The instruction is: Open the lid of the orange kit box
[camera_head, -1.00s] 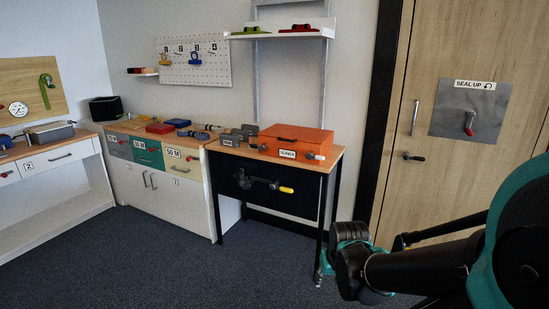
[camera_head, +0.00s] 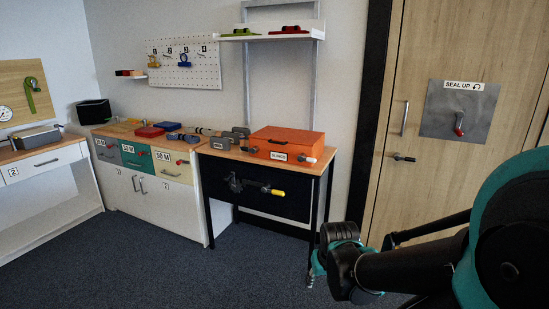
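The orange kit box (camera_head: 288,139) sits on the wooden top of the black-framed table, right of the middle of the picture. Its lid is closed. My gripper (camera_head: 318,270) is low at the lower right, in front of and below the table's right end, well apart from the box. Its fingers are mostly hidden behind my arm, so I cannot tell how far they are open.
The table (camera_head: 330,156) has a black front with a yellow-tipped lever (camera_head: 271,191). A wall shelf (camera_head: 275,37) with green and red items hangs above the box. Drawers (camera_head: 174,165) stand to the left. A wooden door (camera_head: 395,140) is at right. The carpet (camera_head: 190,275) in front is clear.

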